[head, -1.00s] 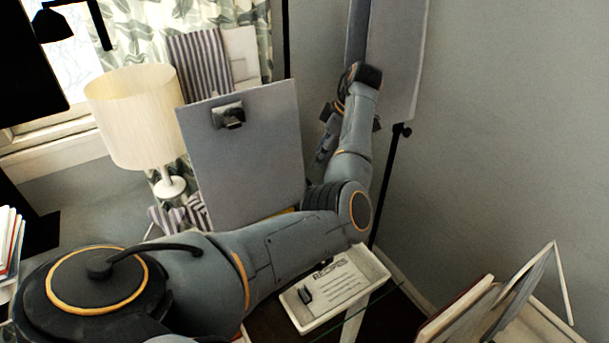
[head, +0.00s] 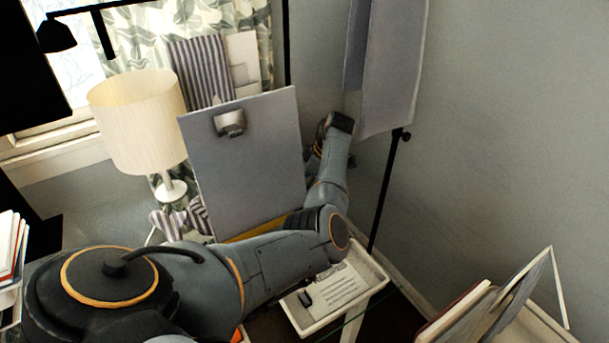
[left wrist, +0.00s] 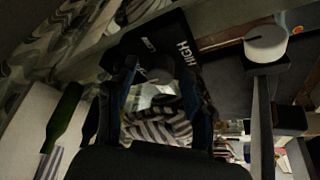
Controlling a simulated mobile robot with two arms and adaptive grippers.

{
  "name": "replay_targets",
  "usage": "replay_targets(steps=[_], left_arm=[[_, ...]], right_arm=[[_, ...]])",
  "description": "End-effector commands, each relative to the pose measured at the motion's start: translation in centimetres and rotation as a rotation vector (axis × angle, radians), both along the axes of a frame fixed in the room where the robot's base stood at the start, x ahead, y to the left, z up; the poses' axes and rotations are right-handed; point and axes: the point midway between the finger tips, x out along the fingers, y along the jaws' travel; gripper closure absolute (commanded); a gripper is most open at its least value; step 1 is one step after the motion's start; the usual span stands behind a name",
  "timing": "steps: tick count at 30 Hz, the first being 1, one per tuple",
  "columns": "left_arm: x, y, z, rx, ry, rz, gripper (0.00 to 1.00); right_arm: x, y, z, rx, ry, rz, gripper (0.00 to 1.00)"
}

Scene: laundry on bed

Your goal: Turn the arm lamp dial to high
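In the left wrist view, a black panel (left wrist: 135,50) carries the white words LOW and HIGH, seen sideways. A dark round dial (left wrist: 160,74) shows dimly in front of it; its pointer setting cannot be read. My left gripper (left wrist: 160,68) is open, its two dark fingers spread either side of the dial, with no clear contact. In the head view, a black arm lamp (head: 57,35) hangs at the upper left. My left arm crosses the head view, but its fingers are hidden there. My right gripper is not in view.
A cream-shaded table lamp (head: 138,125) stands left of a grey clipboard-like board (head: 245,165). A white tray (head: 375,278) lies below my arm. Grey hanging panels (head: 393,65) are behind it. In the wrist view, striped cloth (left wrist: 160,125) and a white round object (left wrist: 266,43) are close by.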

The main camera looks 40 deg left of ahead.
Motion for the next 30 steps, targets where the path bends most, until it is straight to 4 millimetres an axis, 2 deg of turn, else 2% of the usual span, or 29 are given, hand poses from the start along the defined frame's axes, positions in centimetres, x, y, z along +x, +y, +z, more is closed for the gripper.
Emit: replay_targets(steps=[1,6,8,17,30], left_arm=[[0.0,0.0,0.0,0.0,0.0,0.0,0.56],[0.0,0.0,0.0,0.0,0.0,0.0,0.91],[0.0,0.0,0.0,0.0,0.0,0.0,1.0],[0.0,0.0,0.3,0.001,0.002,-0.035,1.0],[-0.3,-0.1,0.6,0.001,0.004,-0.326,1.0]], right_arm=[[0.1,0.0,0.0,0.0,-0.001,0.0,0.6],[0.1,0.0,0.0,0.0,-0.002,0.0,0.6],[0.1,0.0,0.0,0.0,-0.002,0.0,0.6],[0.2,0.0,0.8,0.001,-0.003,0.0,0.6],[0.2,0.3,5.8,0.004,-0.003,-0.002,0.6]])
